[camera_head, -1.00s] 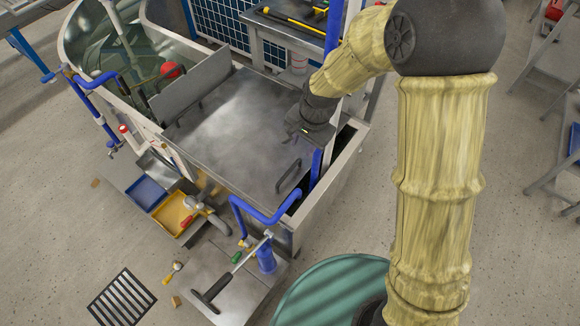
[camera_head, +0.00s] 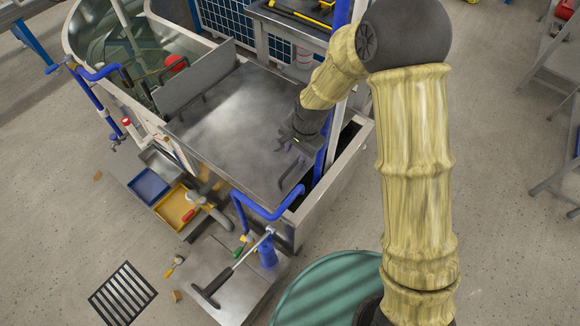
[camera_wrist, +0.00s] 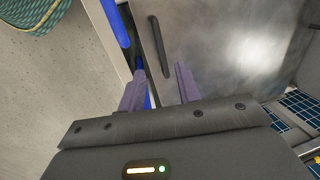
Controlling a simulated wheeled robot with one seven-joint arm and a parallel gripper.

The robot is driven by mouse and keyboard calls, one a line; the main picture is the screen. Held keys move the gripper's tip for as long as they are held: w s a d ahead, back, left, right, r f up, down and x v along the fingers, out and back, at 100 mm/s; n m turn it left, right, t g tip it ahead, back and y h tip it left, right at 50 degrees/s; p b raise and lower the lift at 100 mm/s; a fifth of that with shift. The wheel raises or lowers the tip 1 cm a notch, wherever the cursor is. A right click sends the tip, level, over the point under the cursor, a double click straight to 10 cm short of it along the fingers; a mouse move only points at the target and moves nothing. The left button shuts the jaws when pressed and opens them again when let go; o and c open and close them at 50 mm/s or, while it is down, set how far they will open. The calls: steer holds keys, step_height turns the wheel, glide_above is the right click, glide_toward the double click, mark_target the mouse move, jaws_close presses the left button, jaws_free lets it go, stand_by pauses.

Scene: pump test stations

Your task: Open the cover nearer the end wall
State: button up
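A flat grey metal cover (camera_head: 225,130) lies closed over the near part of the tank; it also shows in the wrist view (camera_wrist: 225,55). A dark bar handle (camera_head: 291,177) stands near its right edge, and it appears in the wrist view (camera_wrist: 158,47) just beyond my fingertips, roughly between their lines. My gripper (camera_head: 290,146) is open and empty above the cover, close to the handle and apart from it. In the wrist view its two purplish fingers (camera_wrist: 159,85) are spread. An upright grey plate (camera_head: 195,80) stands along the cover's far left edge.
Blue pipes (camera_head: 265,210) rise at the tank's near corner. A green round object (camera_head: 330,290) stands in front. Open water (camera_head: 125,65) lies behind the plate.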

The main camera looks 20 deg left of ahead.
mark_target(289, 170)
steer(key=f, duration=0.3)
steer(key=a+f, duration=0.1)
steer(key=f, duration=0.3)
steer(key=w+a+f, duration=0.1)
steer(key=f, duration=0.2)
steer(key=shift+f, duration=0.35)
steer(key=shift+s, duration=0.1)
steer(key=shift+c, duration=0.2)
jaws_close()
